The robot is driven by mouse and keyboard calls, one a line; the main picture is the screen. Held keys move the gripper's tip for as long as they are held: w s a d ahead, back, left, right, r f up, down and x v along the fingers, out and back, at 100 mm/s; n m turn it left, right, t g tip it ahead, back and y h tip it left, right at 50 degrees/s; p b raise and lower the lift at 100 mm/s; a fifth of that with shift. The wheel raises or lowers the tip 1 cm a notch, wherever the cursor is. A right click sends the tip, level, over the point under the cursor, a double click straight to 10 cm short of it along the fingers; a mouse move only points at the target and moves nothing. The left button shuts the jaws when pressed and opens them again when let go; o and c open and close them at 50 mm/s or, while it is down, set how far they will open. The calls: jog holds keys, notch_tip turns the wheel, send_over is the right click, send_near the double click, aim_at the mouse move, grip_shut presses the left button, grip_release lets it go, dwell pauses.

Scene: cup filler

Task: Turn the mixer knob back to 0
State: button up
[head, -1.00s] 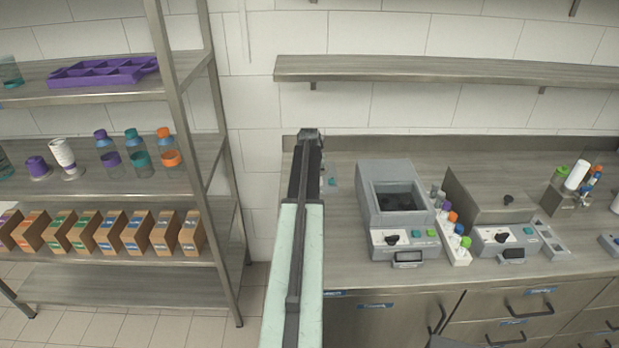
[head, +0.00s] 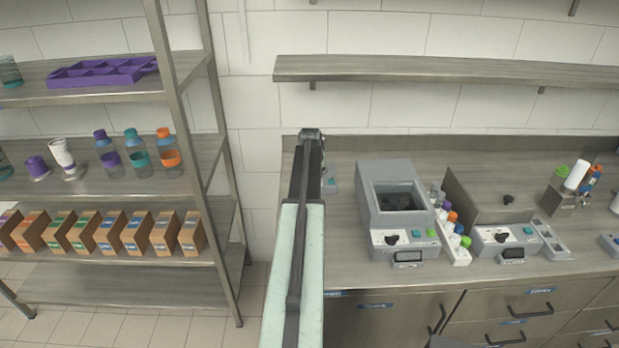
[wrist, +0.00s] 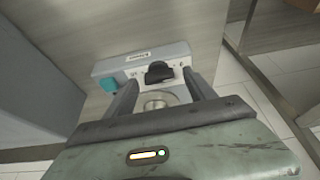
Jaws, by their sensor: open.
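The mixer (wrist: 180,50) is a small grey unit with a white label, a teal button (wrist: 108,84) and a round metal plate (wrist: 157,101). Its black knob (wrist: 159,72) sits on the front panel; I cannot read its setting. In the wrist view my gripper (wrist: 160,82) is open, with one dark finger on each side of the knob. I cannot tell whether either finger touches it. In the head view my arm hides most of the mixer, and only its right edge (head: 331,184) shows.
A grey machine with a dark window (head: 370,185) stands to the right of my arm. Beyond it are a rack of colourful-capped vials (head: 455,252) and a second device with a knob (head: 490,240). A metal shelf unit (head: 190,90) stands left. A wall shelf (head: 440,70) hangs above the counter.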

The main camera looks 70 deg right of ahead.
jog(key=shift+r, duration=0.1)
jog(key=p+v, duration=0.7)
jog(key=shift+a+r, duration=0.15)
jog(key=shift+r, duration=0.1)
